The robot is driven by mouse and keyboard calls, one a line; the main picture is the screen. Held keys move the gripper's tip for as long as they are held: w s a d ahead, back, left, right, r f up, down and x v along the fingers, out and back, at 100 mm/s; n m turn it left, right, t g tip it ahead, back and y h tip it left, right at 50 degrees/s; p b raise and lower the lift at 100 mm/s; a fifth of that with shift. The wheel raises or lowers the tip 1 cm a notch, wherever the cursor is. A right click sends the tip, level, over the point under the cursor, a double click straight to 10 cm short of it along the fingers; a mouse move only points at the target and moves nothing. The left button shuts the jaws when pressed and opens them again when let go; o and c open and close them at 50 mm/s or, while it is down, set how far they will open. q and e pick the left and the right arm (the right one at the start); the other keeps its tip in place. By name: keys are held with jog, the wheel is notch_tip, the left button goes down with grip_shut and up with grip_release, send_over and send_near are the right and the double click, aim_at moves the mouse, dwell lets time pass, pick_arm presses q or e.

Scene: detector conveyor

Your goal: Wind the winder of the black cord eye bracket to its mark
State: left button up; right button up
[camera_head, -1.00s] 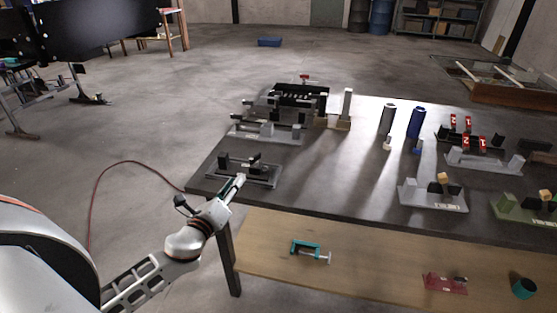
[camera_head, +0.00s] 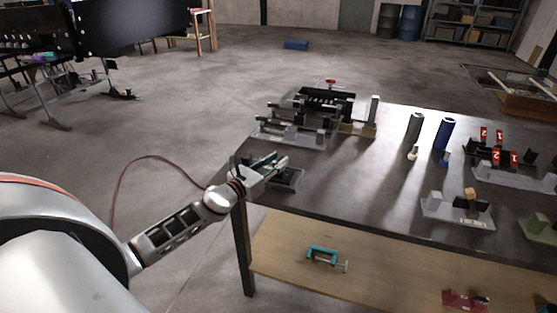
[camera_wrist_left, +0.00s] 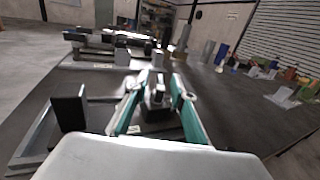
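A low fixture (camera_head: 290,181) with a dark base sits at the table's front left corner, mostly hidden behind my left gripper (camera_head: 275,163). It seems to be the black cord eye bracket, though no label is readable. In the left wrist view, its upright black block (camera_wrist_left: 70,110) stands left of the gripper. My left gripper (camera_wrist_left: 158,92) has two teal-sided fingers spread apart, with a small dark and grey part (camera_wrist_left: 157,95) showing between them. That part may be the winder; I cannot tell whether the fingers touch it. No mark is visible. My right gripper is out of view.
More grey and black fixtures (camera_head: 290,134) stand behind on the dark table (camera_head: 350,185). A grey cylinder (camera_head: 415,128) and a blue cylinder (camera_head: 444,134) stand to the right. A teal clamp (camera_head: 323,254) lies on the lower wooden shelf (camera_head: 390,270).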

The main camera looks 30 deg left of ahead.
pick_arm(q)
jog(key=shift+w+d, duration=0.1)
jog(key=shift+w, duration=0.5)
grip_shut()
